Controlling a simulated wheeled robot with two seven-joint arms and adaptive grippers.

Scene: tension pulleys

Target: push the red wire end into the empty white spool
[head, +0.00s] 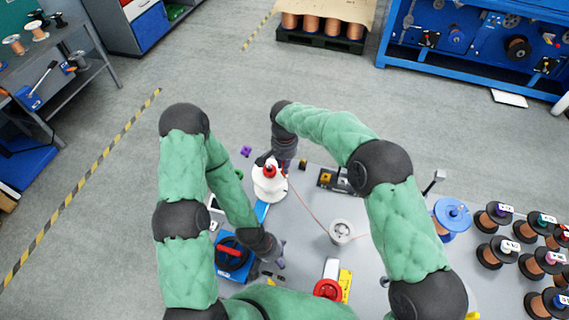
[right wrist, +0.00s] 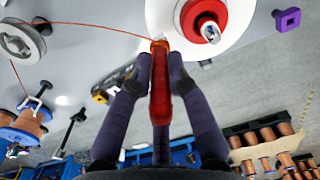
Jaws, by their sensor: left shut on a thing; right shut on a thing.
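The white spool (head: 268,188) with a red hub stands on the table's far left part in the head view. It shows at the top of the right wrist view (right wrist: 243,18), a metal shaft poking from its hub. My right gripper (right wrist: 158,62) is shut on the red wire end (right wrist: 160,100), a thick red piece, close beside the spool's rim. In the head view this gripper (head: 277,164) is at the spool. The thin red wire (head: 308,209) runs from there to a grey pulley (head: 341,232). My left gripper (head: 279,262) is shut low beside the blue device; its held thing is unclear.
A blue device with a red handle (head: 230,250) stands at left. A red knob (head: 327,290) with a yellow plate is at the front. A blue spool (head: 452,216) and several copper spools (head: 498,250) are at right. Bare tabletop lies around the pulley.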

